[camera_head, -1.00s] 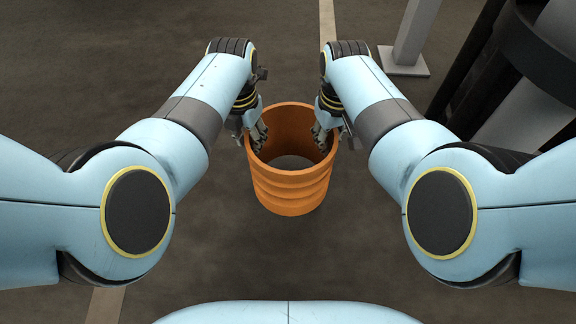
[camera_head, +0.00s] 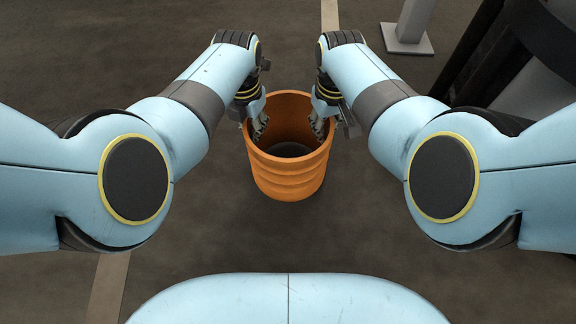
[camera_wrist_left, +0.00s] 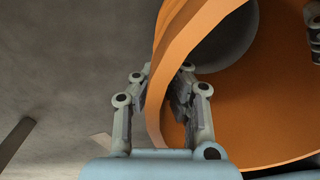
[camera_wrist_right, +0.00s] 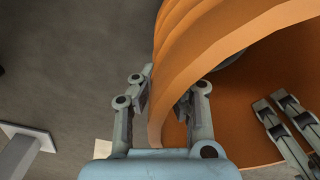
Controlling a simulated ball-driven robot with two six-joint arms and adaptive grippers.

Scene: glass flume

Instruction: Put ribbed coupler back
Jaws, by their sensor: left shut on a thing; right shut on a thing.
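The ribbed coupler (camera_head: 288,178) is a wide orange ring with ribs around its outside, upright and open at the top, in the middle of the head view. My left gripper (camera_head: 257,130) is shut on its left wall, and my right gripper (camera_head: 319,128) is shut on its right wall. In the left wrist view the coupler's wall (camera_wrist_left: 165,75) passes between the fingers of the left gripper (camera_wrist_left: 165,100). In the right wrist view the wall (camera_wrist_right: 170,70) passes between the fingers of the right gripper (camera_wrist_right: 165,100). The coupler's underside is hidden.
A grey post on a square foot (camera_head: 407,40) stands at the back right. A large dark round structure (camera_head: 545,50) with slanted dark bars is at the right. A pale stripe (camera_head: 108,290) runs along the brown floor. The floor behind the coupler looks clear.

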